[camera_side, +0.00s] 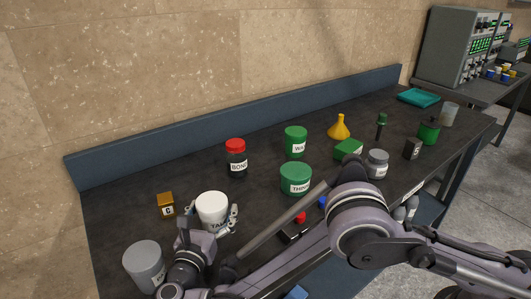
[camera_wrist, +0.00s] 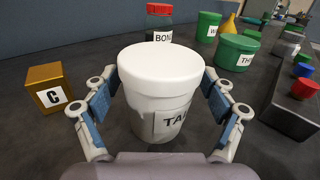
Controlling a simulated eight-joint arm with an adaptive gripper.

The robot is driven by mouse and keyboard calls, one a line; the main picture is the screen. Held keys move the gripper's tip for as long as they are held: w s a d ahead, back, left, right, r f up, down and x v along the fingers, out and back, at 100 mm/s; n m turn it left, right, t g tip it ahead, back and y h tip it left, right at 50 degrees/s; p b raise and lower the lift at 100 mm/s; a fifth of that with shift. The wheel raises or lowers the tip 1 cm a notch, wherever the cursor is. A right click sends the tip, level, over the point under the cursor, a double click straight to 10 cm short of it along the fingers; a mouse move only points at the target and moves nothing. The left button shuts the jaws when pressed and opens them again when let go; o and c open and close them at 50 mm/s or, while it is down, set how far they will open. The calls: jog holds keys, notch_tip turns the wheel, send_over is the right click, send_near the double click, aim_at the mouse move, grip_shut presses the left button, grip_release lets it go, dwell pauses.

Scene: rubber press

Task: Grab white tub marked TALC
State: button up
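The white tub (camera_side: 212,207) stands upright on the dark table; its label is partly hidden in the side view. In the wrist view the white tub (camera_wrist: 160,88) fills the middle, and its label reads "TA" with the rest hidden by a finger. My gripper (camera_wrist: 157,105) has its fingers spread on both sides of the tub. The blue pads are level with its sides; I cannot tell whether they touch it. In the side view my gripper (camera_side: 209,225) reaches the tub from the front.
A gold cube marked C (camera_wrist: 50,90) stands close left of the tub. A red-lidded bottle (camera_side: 236,158) stands behind it, and a green tub (camera_side: 296,179) to the right. A grey tub (camera_side: 145,265) is at the front left. A dark block with coloured knobs (camera_wrist: 295,105) lies right.

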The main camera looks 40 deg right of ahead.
jog(key=c, duration=1)
jog(key=shift+c, duration=0.3)
jog(key=shift+r, duration=0.15)
